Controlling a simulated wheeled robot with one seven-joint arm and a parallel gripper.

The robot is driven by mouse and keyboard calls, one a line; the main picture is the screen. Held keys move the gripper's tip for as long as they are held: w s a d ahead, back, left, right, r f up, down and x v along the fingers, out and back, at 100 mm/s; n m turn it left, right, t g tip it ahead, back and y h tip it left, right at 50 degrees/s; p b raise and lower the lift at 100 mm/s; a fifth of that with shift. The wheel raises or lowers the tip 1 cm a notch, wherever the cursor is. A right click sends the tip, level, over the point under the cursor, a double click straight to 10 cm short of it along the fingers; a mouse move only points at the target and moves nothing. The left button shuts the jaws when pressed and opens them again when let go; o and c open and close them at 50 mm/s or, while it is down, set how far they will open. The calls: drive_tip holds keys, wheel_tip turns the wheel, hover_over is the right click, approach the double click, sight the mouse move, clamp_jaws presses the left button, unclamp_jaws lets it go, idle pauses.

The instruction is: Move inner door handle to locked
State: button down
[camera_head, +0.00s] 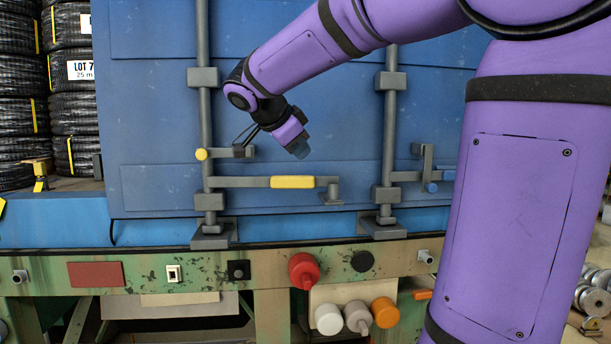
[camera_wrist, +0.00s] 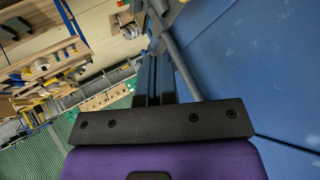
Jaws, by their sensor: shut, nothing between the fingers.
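A blue door carries two upright grey lock rods. A grey handle with a yellow grip (camera_head: 292,182) runs level from the left rod (camera_head: 205,120) to a bracket (camera_head: 330,190) on its right. A second grey handle (camera_head: 406,176) starts at the right rod (camera_head: 390,130), and its far part is hidden behind my arm. I cannot tell from the picture which one is the inner handle.
A blue-tipped latch (camera_head: 430,187) sits by the right rod. Below, a worn green beam (camera_head: 140,275) carries a red knob (camera_head: 304,270). Black hose coils (camera_head: 72,90) stand left.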

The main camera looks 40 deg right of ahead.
drive_tip(key=w+d+f+m, duration=0.1)
drive_tip(key=f, duration=0.1)
drive_tip(key=w+d+f+m+y, duration=0.1)
drive_tip(key=d+f, duration=0.1)
drive_tip(key=w+d+f+y, duration=0.1)
drive_tip(key=f, duration=0.2)
drive_tip(key=shift+d+m, duration=0.35)
drive_tip(key=shift+m, duration=0.05)
drive_tip(key=shift+w+d, duration=0.55)
drive_tip(key=shift+w, duration=0.05)
drive_tip(key=shift+w+d, duration=1.2)
drive_tip(key=shift+d, duration=0.25)
drive_tip(key=shift+r, duration=0.1)
drive_tip(key=shift+s, duration=0.1)
